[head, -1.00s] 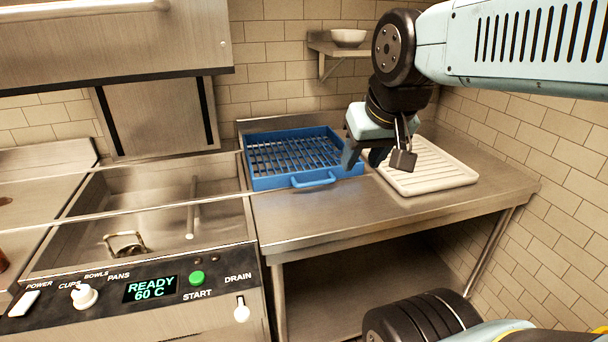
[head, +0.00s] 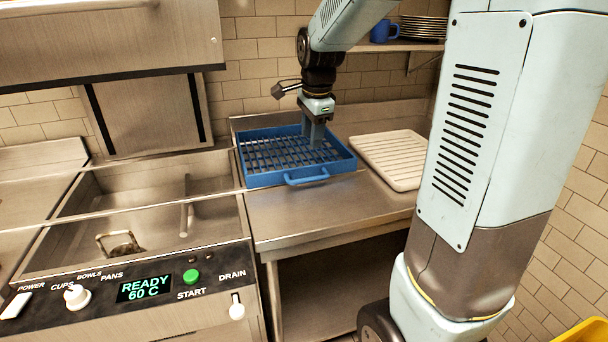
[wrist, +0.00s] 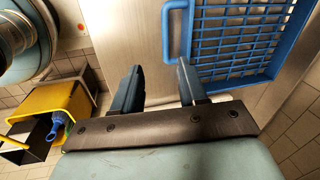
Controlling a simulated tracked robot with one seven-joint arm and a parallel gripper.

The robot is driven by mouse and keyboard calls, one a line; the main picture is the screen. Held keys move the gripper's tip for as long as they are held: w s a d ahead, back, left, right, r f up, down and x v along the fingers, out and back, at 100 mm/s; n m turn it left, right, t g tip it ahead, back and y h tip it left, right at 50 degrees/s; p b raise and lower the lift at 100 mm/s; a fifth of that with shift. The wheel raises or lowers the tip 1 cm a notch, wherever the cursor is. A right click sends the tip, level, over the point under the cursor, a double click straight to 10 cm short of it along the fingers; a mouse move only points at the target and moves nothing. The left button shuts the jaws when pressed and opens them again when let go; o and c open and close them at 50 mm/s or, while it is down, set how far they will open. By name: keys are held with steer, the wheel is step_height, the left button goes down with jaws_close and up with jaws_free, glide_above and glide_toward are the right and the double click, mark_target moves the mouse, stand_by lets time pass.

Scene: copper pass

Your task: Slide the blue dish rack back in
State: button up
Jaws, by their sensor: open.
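The blue dish rack (head: 262,177) sits on the steel counter, to the right of the open washer basin (head: 150,205). Its grid is empty, and its loop handle (head: 306,178) is on the near side. My gripper (head: 313,143) is open and points down at the right part of the rack in the head view. I cannot tell its exact height above the grid. In the wrist view, my two fingers (wrist: 158,80) are apart with nothing between them. The rack (wrist: 235,42) is at upper right there, with its handle (wrist: 173,35) just beyond the right finger.
A white ribbed tray (head: 391,158) lies right of the rack. The washer hood (head: 110,35) is raised over the basin. The front counter (head: 320,208) is clear. A yellow bin (wrist: 52,104) shows in the wrist view.

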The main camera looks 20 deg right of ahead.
mark_target(306, 179)
steer(key=shift+m, duration=0.7)
steer(key=x, duration=1)
steer(key=w+x, duration=0.1)
steer(key=x, duration=0.4)
steer(key=shift+w+f, duration=0.15)
jaws_close()
